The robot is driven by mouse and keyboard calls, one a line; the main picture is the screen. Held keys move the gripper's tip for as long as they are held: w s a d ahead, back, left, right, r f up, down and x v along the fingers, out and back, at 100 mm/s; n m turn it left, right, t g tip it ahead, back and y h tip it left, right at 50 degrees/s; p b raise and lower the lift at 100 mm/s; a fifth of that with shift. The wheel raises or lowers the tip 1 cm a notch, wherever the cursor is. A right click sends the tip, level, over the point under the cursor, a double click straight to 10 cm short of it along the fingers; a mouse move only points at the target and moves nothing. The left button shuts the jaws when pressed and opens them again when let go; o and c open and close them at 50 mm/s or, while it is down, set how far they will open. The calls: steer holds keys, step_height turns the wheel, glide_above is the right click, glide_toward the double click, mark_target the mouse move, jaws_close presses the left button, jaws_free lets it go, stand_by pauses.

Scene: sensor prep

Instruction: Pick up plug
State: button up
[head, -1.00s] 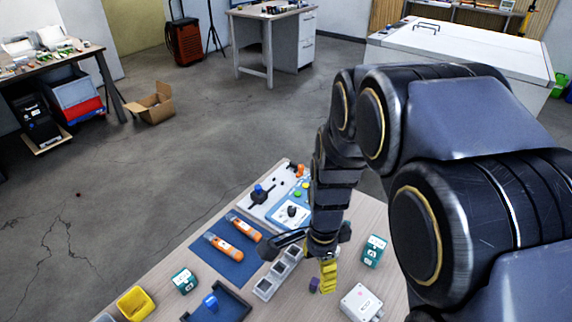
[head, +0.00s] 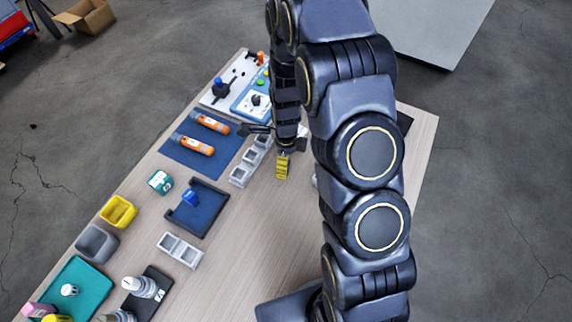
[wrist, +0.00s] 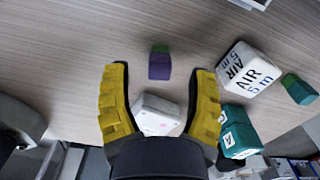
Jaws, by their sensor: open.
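A small purple block with a green top (wrist: 159,65) stands on the table in the wrist view and may be the plug; I cannot tell for sure. My gripper (wrist: 160,70) is open, with yellow pads on its two fingers. The block appears between the fingertips, without visible contact. In the head view my gripper (head: 282,166) hangs low over the table, just right of the grey three-part holder. The purple block does not show there.
In the wrist view, a white box (wrist: 157,112), an "AIR 5m" box (wrist: 248,68) and a teal box (wrist: 238,132) lie nearby. In the head view, the grey holder (head: 241,177) is beside my gripper. Bare tabletop (head: 255,235) lies in front.

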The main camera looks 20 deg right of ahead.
steer(key=shift+f, duration=0.95)
jaws_close()
